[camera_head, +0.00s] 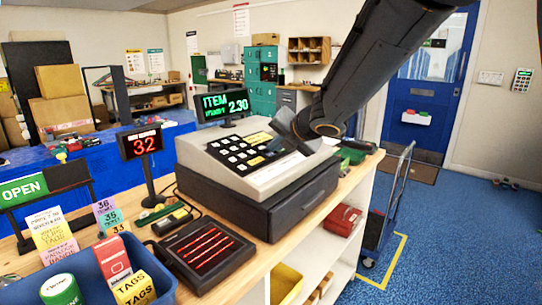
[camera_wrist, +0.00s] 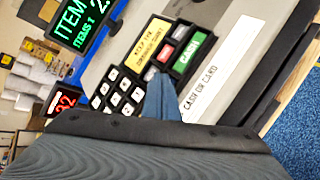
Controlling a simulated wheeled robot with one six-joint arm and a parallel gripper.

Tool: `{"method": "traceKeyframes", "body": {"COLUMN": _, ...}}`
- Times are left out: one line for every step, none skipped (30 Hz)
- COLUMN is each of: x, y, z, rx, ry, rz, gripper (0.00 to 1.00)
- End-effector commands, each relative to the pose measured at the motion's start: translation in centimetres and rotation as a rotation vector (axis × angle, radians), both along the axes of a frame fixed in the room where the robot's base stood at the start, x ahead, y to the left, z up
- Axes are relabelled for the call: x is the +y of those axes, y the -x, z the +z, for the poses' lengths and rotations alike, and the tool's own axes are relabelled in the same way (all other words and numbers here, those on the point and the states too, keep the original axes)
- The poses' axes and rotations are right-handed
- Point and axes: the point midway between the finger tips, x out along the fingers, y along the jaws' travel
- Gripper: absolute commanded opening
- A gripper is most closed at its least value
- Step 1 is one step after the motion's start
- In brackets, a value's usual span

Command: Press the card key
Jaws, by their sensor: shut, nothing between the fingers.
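The cash register (camera_head: 262,178) stands on the wooden counter, with a black keypad (camera_head: 240,152) of white number keys on its sloped top. I cannot make out a key marked card; part of the key block is hidden behind my fingers. My gripper (camera_head: 287,128) is shut and empty over the right side of the keypad. In the wrist view its blue-grey tips (camera_wrist: 161,85) overlap the keys' lower edge; I cannot tell whether they touch.
A green display (camera_head: 225,105) reads ITEM 2.30 behind the register. A red 32 sign (camera_head: 141,143) stands to its left. A trolley (camera_head: 388,210) stands right.

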Motion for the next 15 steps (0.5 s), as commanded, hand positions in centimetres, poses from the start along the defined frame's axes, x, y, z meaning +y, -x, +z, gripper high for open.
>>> {"method": "traceKeyframes", "body": {"x": 0.00, "y": 0.00, "z": -0.02, "rx": 0.000, "ry": 0.000, "rz": 0.000, "gripper": 0.00}}
{"method": "traceKeyframes", "body": {"x": 0.00, "y": 0.00, "z": -0.03, "rx": 0.000, "ry": 0.000, "rz": 0.000, "gripper": 0.00}}
{"method": "traceKeyframes", "body": {"x": 0.01, "y": -0.01, "z": -0.06, "rx": 0.000, "ry": 0.000, "rz": 0.000, "gripper": 0.00}}
{"method": "traceKeyframes", "body": {"x": 0.01, "y": -0.01, "z": -0.09, "rx": 0.000, "ry": 0.000, "rz": 0.000, "gripper": 0.00}}
{"method": "traceKeyframes", "body": {"x": 0.02, "y": -0.02, "z": -0.12, "rx": 0.000, "ry": 0.000, "rz": 0.000, "gripper": 0.00}}
{"method": "traceKeyframes", "body": {"x": 0.02, "y": -0.03, "z": -0.17, "rx": 0.000, "ry": 0.000, "rz": 0.000, "gripper": 0.00}}
{"method": "traceKeyframes", "body": {"x": 0.03, "y": -0.03, "z": -0.19, "rx": 0.000, "ry": 0.000, "rz": 0.000, "gripper": 0.00}}
{"method": "traceKeyframes", "body": {"x": 0.03, "y": -0.03, "z": -0.22, "rx": 0.000, "ry": 0.000, "rz": 0.000, "gripper": 0.00}}
{"method": "traceKeyframes", "body": {"x": 0.04, "y": -0.03, "z": -0.27, "rx": 0.000, "ry": 0.000, "rz": 0.000, "gripper": 0.00}}
{"method": "traceKeyframes", "body": {"x": 0.05, "y": -0.05, "z": -0.30, "rx": 0.000, "ry": 0.000, "rz": 0.000, "gripper": 0.00}}
{"method": "traceKeyframes", "body": {"x": 0.05, "y": -0.05, "z": -0.34, "rx": 0.000, "ry": 0.000, "rz": 0.000, "gripper": 0.00}}
{"method": "traceKeyframes", "body": {"x": 0.06, "y": -0.05, "z": -0.37, "rx": 0.000, "ry": 0.000, "rz": 0.000, "gripper": 0.00}}
{"method": "traceKeyframes", "body": {"x": 0.07, "y": -0.06, "z": -0.40, "rx": 0.000, "ry": 0.000, "rz": 0.000, "gripper": 0.00}}
{"method": "traceKeyframes", "body": {"x": 0.07, "y": -0.06, "z": -0.43, "rx": 0.000, "ry": 0.000, "rz": 0.000, "gripper": 0.00}}
{"method": "traceKeyframes", "body": {"x": 0.08, "y": -0.07, "z": -0.47, "rx": 0.000, "ry": 0.000, "rz": 0.000, "gripper": 0.00}}
